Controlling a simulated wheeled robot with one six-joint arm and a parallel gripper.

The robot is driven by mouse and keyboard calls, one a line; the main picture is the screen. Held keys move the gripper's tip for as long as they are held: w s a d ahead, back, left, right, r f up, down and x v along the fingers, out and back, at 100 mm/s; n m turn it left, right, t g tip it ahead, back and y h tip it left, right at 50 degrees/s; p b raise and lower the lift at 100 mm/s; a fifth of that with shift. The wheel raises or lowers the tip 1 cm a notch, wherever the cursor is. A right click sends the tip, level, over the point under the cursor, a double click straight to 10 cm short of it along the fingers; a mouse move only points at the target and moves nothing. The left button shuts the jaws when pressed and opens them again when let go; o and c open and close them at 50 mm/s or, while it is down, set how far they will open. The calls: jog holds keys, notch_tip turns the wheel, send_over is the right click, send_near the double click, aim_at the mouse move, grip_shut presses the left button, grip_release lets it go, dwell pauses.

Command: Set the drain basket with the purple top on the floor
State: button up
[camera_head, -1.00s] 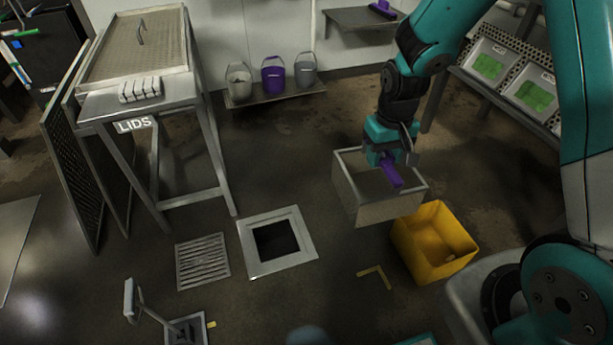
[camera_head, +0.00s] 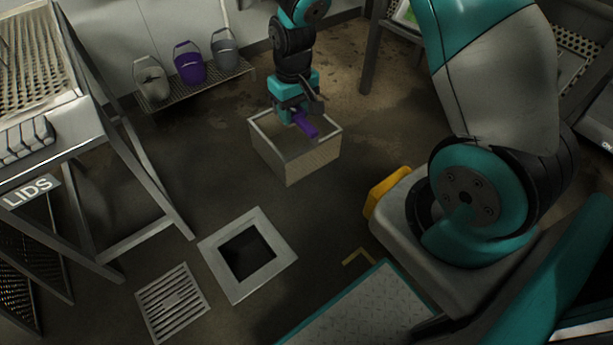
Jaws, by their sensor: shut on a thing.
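The drain basket (camera_head: 310,163) is a box with pale metal walls and a purple bar at its top (camera_head: 304,125). It is right of centre at the top half of the head view. My gripper (camera_head: 298,113) is shut on the purple top, with the fingers partly hidden by the wrist. The basket hangs level below the gripper. I cannot tell whether its bottom touches the floor (camera_head: 215,205).
A square drain opening with a pale frame (camera_head: 219,259) lies in the floor, with a slotted grate (camera_head: 172,302) beside it. A yellow bin (camera_head: 385,190) is partly hidden by my base. Three buckets (camera_head: 190,66) stand on a low shelf. A lids table (camera_head: 60,160) is at left.

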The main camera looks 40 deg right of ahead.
jog(key=w+d+f+b, duration=0.2)
jog(key=f+b, duration=0.9)
jog(key=f, duration=0.6)
jog(key=w+d+f+b, duration=0.2)
jog(key=d+f+b, duration=0.2)
jog(key=f+b, duration=0.7)
jog(key=w+d+f+b, duration=0.2)
jog(key=f+b, duration=0.9)
jog(key=f, duration=1.4)
jog(key=shift+w+d, duration=0.3)
jog(key=shift+d, duration=0.15)
jog(key=shift+f, duration=0.45)
jog(key=o, duration=1.7)
jog(key=shift+r+p, duration=4.7)
jog(key=shift+r, duration=0.85)
